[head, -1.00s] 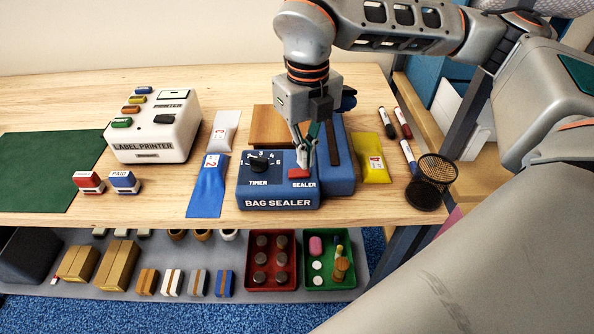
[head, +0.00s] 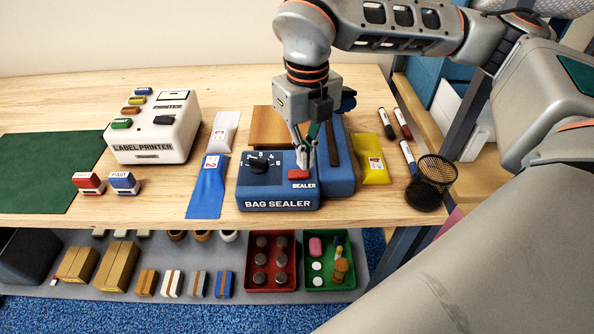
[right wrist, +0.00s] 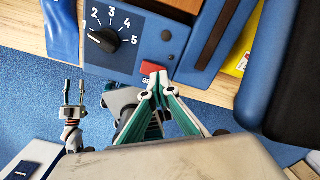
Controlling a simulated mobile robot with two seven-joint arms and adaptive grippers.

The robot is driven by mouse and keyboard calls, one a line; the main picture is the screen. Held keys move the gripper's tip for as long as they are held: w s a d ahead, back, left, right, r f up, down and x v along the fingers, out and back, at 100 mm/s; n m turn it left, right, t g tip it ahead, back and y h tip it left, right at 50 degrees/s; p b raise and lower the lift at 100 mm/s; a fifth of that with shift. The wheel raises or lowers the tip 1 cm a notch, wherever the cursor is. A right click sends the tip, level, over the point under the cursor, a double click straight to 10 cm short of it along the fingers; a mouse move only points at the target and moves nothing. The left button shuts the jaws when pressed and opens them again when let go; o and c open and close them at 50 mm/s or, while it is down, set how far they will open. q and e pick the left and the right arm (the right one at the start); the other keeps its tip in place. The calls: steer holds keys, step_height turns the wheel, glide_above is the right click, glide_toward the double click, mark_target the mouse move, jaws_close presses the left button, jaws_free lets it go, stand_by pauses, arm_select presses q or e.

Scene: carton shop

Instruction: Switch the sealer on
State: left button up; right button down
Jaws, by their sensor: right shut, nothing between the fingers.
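The blue bag sealer (head: 277,203) stands near the front edge of the table, with a black timer dial and a red switch (head: 299,174) on its sloped face. The switch also shows in the right wrist view (right wrist: 149,68), partly covered by my fingertips. My right gripper (head: 304,165) points down with its fingers shut and empty, and its tips are at the switch. I cannot tell whether they touch it or which way the switch is set. My left gripper (right wrist: 73,92) shows only in the right wrist view, open and empty, away from the sealer.
A white label printer (head: 153,130) stands to the left. A blue bag (head: 207,190) lies left of the sealer and a yellow bag (head: 374,169) right of it. A black mesh cup (head: 436,172) and several markers are at the right edge. Trays sit on the shelf below.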

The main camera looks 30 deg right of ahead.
mark_target(305, 172)
steer(key=shift+f+b, duration=0.7)
steer(key=shift+f, duration=0.55)
stand_by(0.7)
steer(key=shift+r, duration=0.2)
steer(key=shift+r+p, duration=2.45)
steer(key=shift+r, duration=0.95)
